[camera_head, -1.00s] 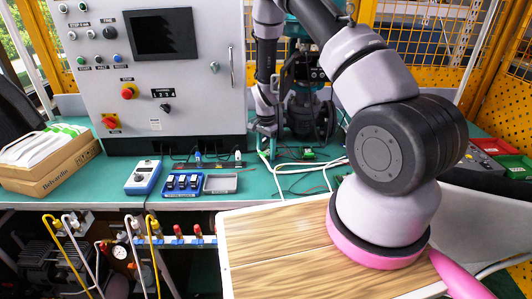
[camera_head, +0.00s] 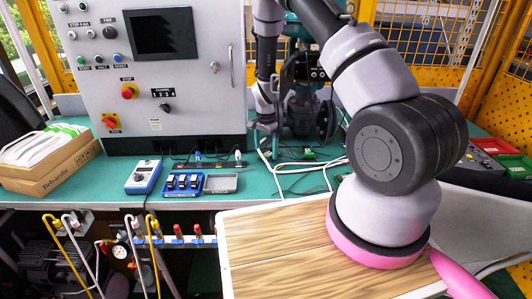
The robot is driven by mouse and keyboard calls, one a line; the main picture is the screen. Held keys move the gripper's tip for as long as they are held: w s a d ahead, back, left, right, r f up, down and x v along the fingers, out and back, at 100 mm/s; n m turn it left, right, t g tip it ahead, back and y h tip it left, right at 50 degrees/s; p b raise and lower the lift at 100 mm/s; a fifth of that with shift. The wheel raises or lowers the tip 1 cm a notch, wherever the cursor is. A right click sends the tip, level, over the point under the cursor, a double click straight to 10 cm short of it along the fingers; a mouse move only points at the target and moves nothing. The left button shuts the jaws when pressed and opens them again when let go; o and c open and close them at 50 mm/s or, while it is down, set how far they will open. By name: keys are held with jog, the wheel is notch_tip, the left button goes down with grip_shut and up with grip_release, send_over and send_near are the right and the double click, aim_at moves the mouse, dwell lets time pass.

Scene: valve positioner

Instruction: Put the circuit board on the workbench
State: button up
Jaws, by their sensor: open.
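A small green piece that looks like the circuit board (camera_head: 308,153) lies on the teal workbench (camera_head: 225,187), among thin wires at the foot of the valve assembly (camera_head: 303,112). It is small in this view, so its details cannot be made out. My gripper (camera_head: 264,146) points down just left of the valve assembly, close above the bench and to the left of the green piece. It is open and nothing shows held in it. The fingertips are small and partly lost against the cables.
A grey control cabinet (camera_head: 190,75) stands at the back left. A blue meter (camera_head: 143,177), a blue holder (camera_head: 182,184) and a grey tray (camera_head: 220,183) lie along the front of the bench. A cardboard box (camera_head: 50,165) sits far left. White cables cross the bench right of my gripper.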

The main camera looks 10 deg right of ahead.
aim_at(266, 155)
notch_tip(266, 155, up, 10)
jog(key=shift+r, duration=0.25)
dwell(0.3)
